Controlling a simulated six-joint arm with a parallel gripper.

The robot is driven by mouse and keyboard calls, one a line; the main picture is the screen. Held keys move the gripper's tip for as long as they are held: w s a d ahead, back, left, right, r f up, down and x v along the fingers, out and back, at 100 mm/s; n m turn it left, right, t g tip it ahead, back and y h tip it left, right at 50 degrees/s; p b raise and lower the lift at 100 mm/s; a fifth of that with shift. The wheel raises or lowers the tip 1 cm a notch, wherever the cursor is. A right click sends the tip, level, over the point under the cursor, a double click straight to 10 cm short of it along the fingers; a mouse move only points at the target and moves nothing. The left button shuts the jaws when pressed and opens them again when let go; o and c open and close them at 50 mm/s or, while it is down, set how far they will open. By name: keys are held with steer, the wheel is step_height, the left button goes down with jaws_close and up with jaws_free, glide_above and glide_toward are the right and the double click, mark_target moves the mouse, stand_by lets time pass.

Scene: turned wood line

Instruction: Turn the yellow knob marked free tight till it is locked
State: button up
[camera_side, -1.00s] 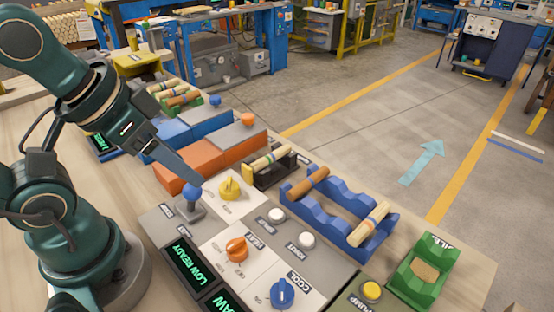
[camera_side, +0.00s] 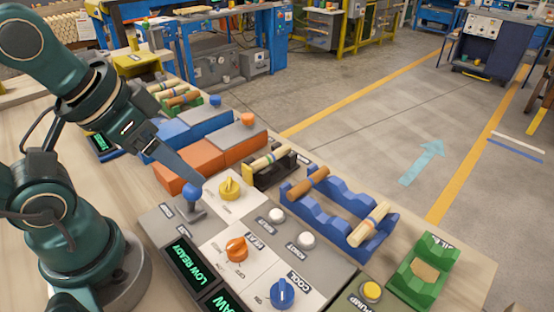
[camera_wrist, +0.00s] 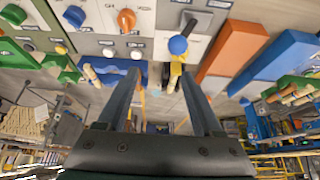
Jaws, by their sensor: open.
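The yellow knob (camera_side: 229,188) sits on a white panel just right of a blue ball-topped lever (camera_side: 191,191). Its marking is too small to read, so I cannot tell its setting. My gripper (camera_side: 200,179) reaches down from the left, its fingers behind and above the blue ball in the side view, apart from the knob as far as I can tell. In the wrist view my gripper (camera_wrist: 161,72) is open and empty. There the yellow knob (camera_wrist: 176,69) shows near the right finger, partly hidden by the blue ball (camera_wrist: 178,45).
An orange HEAT knob (camera_side: 236,249), a blue COOL knob (camera_side: 282,293) and two white buttons (camera_side: 306,239) are on nearby panels. Orange blocks (camera_side: 180,176), a black rack (camera_side: 270,172) and a blue rack (camera_side: 333,222) with wooden rods stand close by. A display (camera_side: 190,265) reads LOW READY.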

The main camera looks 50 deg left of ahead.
steer(key=shift+r+n, duration=0.1)
steer(key=shift+n, duration=0.3)
steer(key=n+g, duration=0.5)
steer(key=n, duration=0.6)
glide_above(228, 182)
step_height(228, 182, down, 9)
steer(key=shift+w+d+r, duration=0.1)
steer(key=shift+d+r, duration=0.05)
steer(key=shift+f+g, duration=0.3)
steer(key=shift+f, duration=2.5)
steer(key=shift+c, duration=0.2)
